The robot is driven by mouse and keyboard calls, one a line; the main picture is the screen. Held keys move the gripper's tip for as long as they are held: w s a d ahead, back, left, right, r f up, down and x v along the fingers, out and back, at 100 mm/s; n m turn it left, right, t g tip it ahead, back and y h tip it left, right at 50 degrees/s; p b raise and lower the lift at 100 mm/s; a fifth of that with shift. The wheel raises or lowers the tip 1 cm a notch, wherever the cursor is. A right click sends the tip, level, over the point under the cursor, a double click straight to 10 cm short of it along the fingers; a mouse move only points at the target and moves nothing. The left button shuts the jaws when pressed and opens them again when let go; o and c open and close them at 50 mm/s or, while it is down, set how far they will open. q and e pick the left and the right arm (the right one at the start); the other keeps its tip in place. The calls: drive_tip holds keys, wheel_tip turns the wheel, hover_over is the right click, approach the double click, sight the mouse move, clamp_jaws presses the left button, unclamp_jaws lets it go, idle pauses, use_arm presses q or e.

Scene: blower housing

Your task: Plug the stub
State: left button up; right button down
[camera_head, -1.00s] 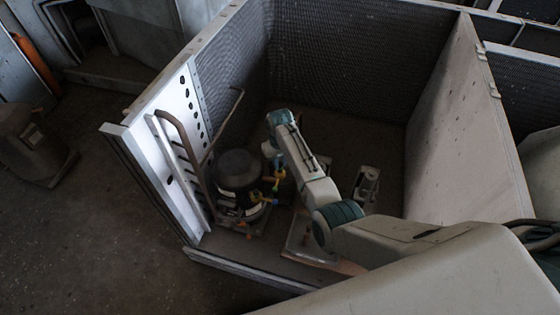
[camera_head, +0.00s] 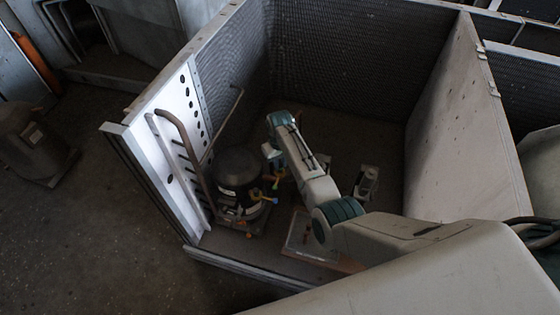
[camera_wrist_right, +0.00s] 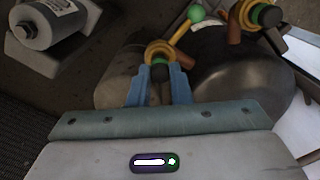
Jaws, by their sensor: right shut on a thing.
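My right gripper (camera_head: 270,153) reaches down beside the black compressor (camera_head: 238,168). In the right wrist view its two blue fingers (camera_wrist_right: 160,90) are shut on a small dark plug (camera_wrist_right: 160,73). An orange-yellow ring (camera_wrist_right: 158,50) with green inside shows just beyond the plug; I cannot tell whether they touch. To the right, a copper stub (camera_wrist_right: 234,31) and a ringed fitting (camera_wrist_right: 266,15) with a dark and green centre stand near the compressor's dome (camera_wrist_right: 240,70). Which stub belongs to the plug is unclear. My left gripper does not show.
A white perforated panel (camera_head: 190,110) with a bent pipe (camera_head: 180,130) stands left of the compressor. A tan partition (camera_head: 470,130) closes the right side. A small cylinder on a base (camera_wrist_right: 45,22) lies at upper left in the wrist view.

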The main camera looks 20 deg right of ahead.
drive_tip(key=shift+f, duration=0.25)
idle(0.4)
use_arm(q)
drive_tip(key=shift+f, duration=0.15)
use_arm(e)
drive_tip(key=shift+f, duration=0.4)
drive_tip(key=shift+f, duration=0.15)
idle(0.7)
drive_tip(key=c, duration=0.8)
unclamp_jaws()
drive_tip(key=shift+o, duration=0.2)
wheel_tip(320, 180, up, 5)
drive_tip(key=p, duration=0.5)
drive_tip(key=shift+f, duration=0.1)
drive_tip(key=shift+r+p, duration=1.15)
drive_tip(key=shift+p, duration=0.2)
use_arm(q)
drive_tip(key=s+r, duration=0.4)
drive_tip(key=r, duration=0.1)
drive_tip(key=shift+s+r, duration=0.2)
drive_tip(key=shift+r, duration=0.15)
